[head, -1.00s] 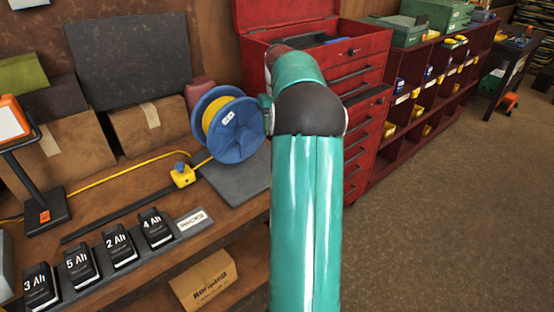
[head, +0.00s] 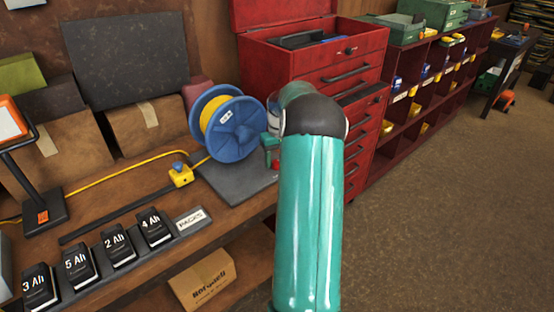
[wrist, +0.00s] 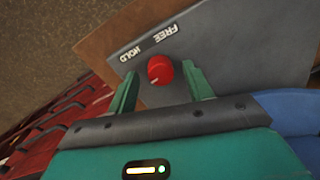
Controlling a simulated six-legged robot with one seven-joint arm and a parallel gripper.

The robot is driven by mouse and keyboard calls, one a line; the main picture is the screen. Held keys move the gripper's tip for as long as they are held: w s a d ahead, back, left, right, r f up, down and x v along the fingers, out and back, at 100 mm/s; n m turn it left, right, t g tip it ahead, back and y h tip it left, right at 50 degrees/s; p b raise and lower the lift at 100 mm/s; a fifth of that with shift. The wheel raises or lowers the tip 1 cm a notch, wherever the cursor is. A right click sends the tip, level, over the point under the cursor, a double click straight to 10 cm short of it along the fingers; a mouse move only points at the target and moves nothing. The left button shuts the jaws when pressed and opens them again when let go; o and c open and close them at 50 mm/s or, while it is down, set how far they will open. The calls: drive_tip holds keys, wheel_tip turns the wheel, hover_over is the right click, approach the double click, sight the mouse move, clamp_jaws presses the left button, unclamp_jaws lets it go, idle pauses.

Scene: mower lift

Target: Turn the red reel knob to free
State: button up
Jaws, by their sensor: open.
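The red reel knob (wrist: 160,69) stands on a grey plate (wrist: 235,50) in the wrist view. The plate carries the printed words FREE (wrist: 164,33) and HOLD (wrist: 130,53) beside the knob. A small pale mark shows on the knob's lower side; which word it points to I cannot tell. My gripper (wrist: 160,73) is open, with one green finger on each side of the knob and gaps visible between. In the head view my gripper (head: 269,150) is low beside the blue reel (head: 236,130), mostly hidden by my arm; a bit of red shows below it.
The blue reel with yellow cable stands on the bench, left of my arm. A yellow block (head: 181,175) and several battery packs (head: 118,247) are farther left. A red tool chest (head: 350,70) stands close behind my arm. The floor at right is clear.

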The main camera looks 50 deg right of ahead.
drive_tip(key=shift+f, duration=0.15)
drive_tip(key=c, duration=1)
drive_tip(key=shift+o, duration=0.2)
